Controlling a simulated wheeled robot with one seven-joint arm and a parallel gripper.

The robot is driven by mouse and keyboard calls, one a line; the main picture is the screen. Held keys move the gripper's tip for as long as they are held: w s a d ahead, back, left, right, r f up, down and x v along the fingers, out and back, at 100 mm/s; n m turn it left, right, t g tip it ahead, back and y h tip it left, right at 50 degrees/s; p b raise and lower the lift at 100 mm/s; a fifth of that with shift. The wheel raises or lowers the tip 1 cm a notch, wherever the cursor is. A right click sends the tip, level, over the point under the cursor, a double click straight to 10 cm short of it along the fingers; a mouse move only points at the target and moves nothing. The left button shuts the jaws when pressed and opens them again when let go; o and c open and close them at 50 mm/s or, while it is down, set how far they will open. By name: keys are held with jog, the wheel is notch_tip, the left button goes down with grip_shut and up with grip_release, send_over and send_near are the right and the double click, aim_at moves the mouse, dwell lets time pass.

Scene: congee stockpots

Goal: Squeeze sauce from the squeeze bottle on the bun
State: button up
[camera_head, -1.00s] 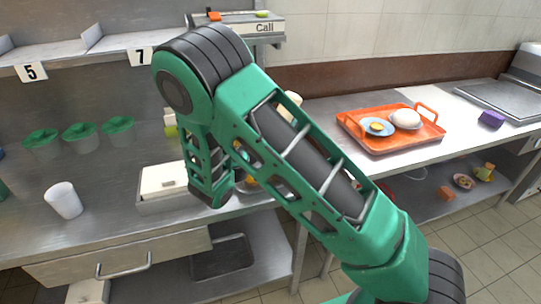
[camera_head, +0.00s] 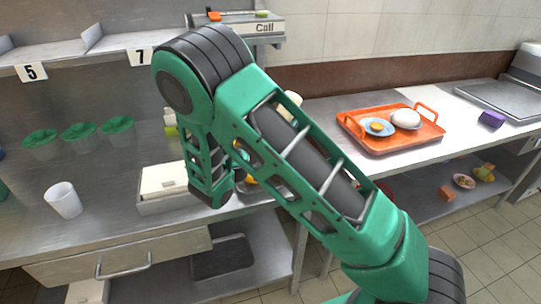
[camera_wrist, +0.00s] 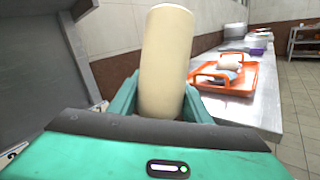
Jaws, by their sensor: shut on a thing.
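My gripper (camera_wrist: 161,100) is shut on a cream cylindrical bottle (camera_wrist: 166,55), which stands nearly upright between its fingers in the wrist view. The bottle's upper end runs to the top of that view, and its nozzle cannot be made out. In the head view a small cream part (camera_head: 292,98) shows behind my arm; the gripper itself is hidden there. A round white bun-like thing (camera_head: 405,117) sits on the orange tray (camera_head: 385,145). A small yellow-orange thing (camera_head: 250,179) is partly hidden behind my arm, and I cannot tell what it is.
A blue plate (camera_head: 376,127) with a yellow piece lies on the tray. A white cup (camera_head: 63,199), several green-topped containers (camera_head: 79,132) and a pale box (camera_head: 163,184) stand on the left counter. A purple block (camera_head: 491,118) is right of the tray. Bare counter lies around the tray.

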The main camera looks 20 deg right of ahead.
jog(key=o, duration=0.3)
jog(key=shift+r, duration=0.1)
